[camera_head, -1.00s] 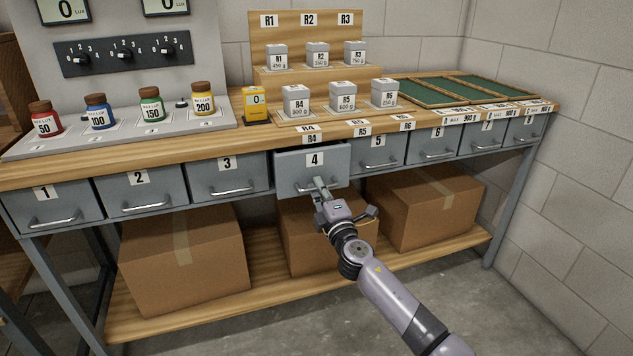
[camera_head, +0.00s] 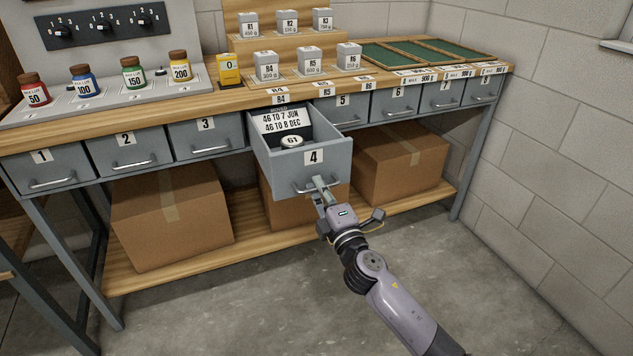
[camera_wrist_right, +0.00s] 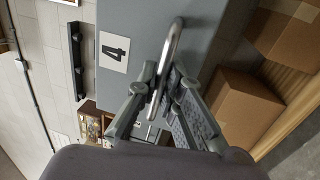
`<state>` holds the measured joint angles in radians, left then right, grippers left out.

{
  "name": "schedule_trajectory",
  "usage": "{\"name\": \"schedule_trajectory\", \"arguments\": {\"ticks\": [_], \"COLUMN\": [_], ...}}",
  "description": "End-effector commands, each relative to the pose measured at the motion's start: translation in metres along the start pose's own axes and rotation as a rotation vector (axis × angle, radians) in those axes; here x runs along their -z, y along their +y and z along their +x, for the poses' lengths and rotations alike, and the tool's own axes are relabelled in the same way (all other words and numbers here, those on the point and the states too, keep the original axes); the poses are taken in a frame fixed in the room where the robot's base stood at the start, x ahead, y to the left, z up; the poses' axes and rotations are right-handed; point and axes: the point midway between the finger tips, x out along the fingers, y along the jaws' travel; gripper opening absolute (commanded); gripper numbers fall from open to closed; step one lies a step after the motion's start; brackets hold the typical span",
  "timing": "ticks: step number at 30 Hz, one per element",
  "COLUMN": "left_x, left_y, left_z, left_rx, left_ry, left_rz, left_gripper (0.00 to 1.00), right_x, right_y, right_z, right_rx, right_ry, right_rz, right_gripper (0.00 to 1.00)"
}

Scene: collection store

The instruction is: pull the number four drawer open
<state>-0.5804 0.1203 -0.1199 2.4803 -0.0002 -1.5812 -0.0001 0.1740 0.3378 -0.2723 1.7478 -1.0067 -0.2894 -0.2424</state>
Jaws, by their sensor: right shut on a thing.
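The number four drawer (camera_head: 330,165) is grey with a white "4" label and stands well out from the bench in the head view. Inside it are a white card (camera_head: 281,121) with dark print and a round piece marked 61 (camera_head: 291,141). My right gripper (camera_head: 321,186) is shut on the drawer's metal handle (camera_head: 301,189). In the right wrist view the fingers (camera_wrist_right: 163,90) close around the handle bar (camera_wrist_right: 170,62), beside the "4" label (camera_wrist_right: 114,52). My left gripper is not in view.
Neighbouring drawers, such as number three (camera_head: 207,139) and number five (camera_head: 342,113), are shut. Cardboard boxes (camera_head: 170,220) stand on the lower shelf. Jars and labelled weights (camera_head: 266,67) stand on the bench top. The floor in front (camera_head: 240,310) is clear.

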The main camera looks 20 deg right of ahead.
Motion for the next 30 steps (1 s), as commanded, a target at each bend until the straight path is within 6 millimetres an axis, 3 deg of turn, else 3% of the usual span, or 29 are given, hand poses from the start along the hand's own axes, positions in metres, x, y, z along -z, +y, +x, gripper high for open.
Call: {"name": "schedule_trajectory", "arguments": {"ticks": [15,16,24,30], "left_x": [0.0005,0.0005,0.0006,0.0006], "left_y": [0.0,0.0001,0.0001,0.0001], "left_z": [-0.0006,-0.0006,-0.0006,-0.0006], "left_rx": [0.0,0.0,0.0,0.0], "left_ry": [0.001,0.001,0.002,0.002], "left_rz": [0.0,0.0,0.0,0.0], "left_gripper": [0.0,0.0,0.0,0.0], "right_x": [-0.0003,-0.0003,-0.0002,-0.0001], "right_y": [0.0006,0.0006,0.0009,0.0011], "right_z": [-0.0038,-0.0037,-0.0036,-0.0036], "right_rx": [0.0,0.0,0.0,-0.001], "right_ry": [-0.001,-0.001,0.0,0.0], "right_rz": [0.0,0.0,0.0,0.0], "right_gripper": [0.0,0.09,0.27,0.29]}}
